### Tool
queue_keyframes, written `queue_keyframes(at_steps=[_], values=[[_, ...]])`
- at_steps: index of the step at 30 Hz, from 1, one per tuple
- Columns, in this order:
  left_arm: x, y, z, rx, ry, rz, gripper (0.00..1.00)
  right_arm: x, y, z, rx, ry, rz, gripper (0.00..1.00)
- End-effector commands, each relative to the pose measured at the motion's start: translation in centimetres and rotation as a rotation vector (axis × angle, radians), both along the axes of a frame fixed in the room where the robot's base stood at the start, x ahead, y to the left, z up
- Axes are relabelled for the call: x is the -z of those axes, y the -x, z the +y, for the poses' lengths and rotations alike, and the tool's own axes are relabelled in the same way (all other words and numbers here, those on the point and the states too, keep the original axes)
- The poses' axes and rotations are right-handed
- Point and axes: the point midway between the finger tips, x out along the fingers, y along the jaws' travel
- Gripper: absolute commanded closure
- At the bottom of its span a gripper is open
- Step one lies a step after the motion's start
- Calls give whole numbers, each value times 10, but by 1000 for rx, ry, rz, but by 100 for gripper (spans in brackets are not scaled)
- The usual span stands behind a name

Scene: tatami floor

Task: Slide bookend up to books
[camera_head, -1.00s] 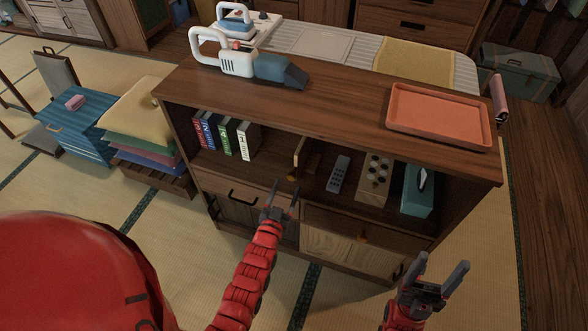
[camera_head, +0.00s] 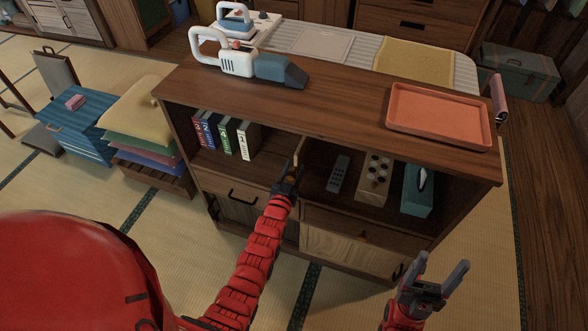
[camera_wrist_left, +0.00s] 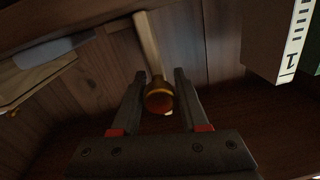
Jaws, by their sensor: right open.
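The bookend (camera_head: 300,153) is a thin upright wooden panel in the shelf's open upper compartment, right of the books and apart from them. Its round, amber-brown knob (camera_wrist_left: 158,97) faces my left wrist camera. Several upright books (camera_head: 224,137) lean at the compartment's left end; a white one (camera_wrist_left: 290,40) shows at the upper right of the left wrist view. My left gripper (camera_head: 294,172) is at the shelf front, its open fingers on either side of the knob, with a small gap visible. My right gripper (camera_head: 442,272) is open and empty in front of the shelf's right side.
Right of the bookend are a grey remote (camera_head: 339,173), a box with round knobs (camera_head: 374,178) and a teal tissue box (camera_head: 417,190). A handheld vacuum (camera_head: 245,62) and an orange tray (camera_head: 438,114) lie on top. Shelf floor between books and bookend is clear.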

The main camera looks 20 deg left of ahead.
Motion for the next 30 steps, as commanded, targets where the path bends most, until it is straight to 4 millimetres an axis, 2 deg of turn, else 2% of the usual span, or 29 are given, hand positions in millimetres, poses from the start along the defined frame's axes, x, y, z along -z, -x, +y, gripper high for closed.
queue_keyframes(at_steps=[1,6,7,30], values=[[0,0,0,0,0,0,67,0,0,0,0,0,0,33],[0,0,0,0,0,-1,98,0,0,0,0,0,0,33],[0,0,0,0,0,0,100,0,0,0,0,0,0,33],[0,0,0,0,0,-1,100,0,0,0,0,0,0,33]])
